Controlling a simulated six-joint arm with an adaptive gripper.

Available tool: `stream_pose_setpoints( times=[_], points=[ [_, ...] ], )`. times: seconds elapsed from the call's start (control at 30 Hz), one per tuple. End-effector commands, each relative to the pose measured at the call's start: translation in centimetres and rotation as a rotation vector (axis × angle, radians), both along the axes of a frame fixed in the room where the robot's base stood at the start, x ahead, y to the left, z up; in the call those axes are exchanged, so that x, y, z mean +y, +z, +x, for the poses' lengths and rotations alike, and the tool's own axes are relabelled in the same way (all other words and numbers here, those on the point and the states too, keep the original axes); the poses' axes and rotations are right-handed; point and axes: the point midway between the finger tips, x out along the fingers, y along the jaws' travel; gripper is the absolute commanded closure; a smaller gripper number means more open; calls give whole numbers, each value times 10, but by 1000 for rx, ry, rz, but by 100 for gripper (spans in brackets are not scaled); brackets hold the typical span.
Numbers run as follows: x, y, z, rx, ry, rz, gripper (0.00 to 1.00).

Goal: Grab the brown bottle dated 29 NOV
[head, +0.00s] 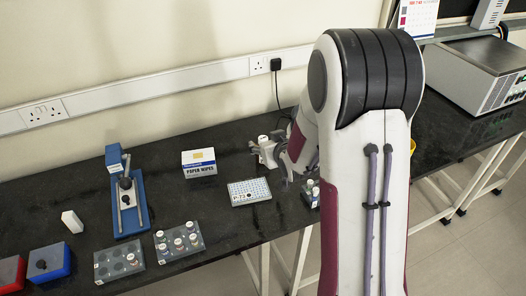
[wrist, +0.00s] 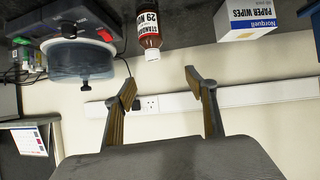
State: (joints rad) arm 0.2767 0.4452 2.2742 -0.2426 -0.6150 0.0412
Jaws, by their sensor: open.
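The brown bottle (wrist: 147,28) stands in the upper middle of the wrist view, which is upside down. It has a white cap and a white label with a red band reading STANDARD and 29 NOV. My gripper (wrist: 160,77) is open and empty, its two fingers spread to either side below the bottle's cap in the picture. The fingertips are apart from the bottle. In the head view my gripper (head: 272,152) is over the back of the dark bench, partly hidden by my arm.
A paper wipes box (wrist: 248,18) stands beside the bottle; it also shows in the head view (head: 199,162). A device with a round vessel (wrist: 80,58) is on the bottle's other side. A white rack (head: 250,191) and vial trays (head: 180,242) lie on the bench.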

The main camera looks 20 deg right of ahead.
Motion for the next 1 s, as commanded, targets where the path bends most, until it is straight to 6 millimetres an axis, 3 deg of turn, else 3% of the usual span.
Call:
stream_pose_setpoints(
  times=[0.3, 0.53, 1.0],
  points=[
    [-15, -48, 18, -79, 8, 25, 44],
    [-21, -74, 23, -130, 11, 45, 44],
    [-23, -82, 25, -155, 14, 53, 44]
  ],
)
